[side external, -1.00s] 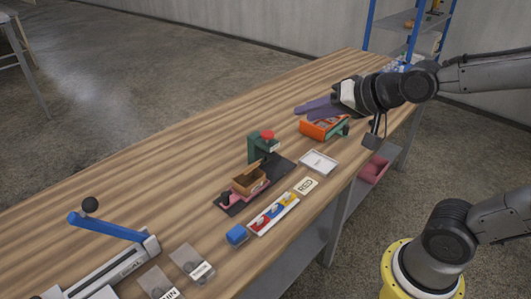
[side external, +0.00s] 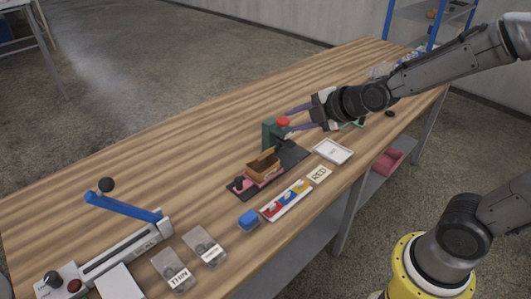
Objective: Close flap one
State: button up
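A small open brown cardboard box (side external: 262,170) sits on a dark base plate in the middle of the bench. One flap (side external: 266,155) stands up at a tilt along its upper left side. The other flaps are too small to tell apart, and none is marked as flap one. My gripper (side external: 289,119) is above and behind the box, by the red-topped green press. Its two purple fingers point left and are spread apart, with nothing seen between them. It appears clear of the box.
The green press (side external: 270,133) with a red knob (side external: 283,121) stands right behind the box. A blue-handled lever (side external: 124,208) is at left.

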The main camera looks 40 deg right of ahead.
jog(key=n+g, duration=0.1)
send_near(266, 153)
jog(key=x, duration=1)
jog(key=shift+w, duration=0.15)
grip_shut()
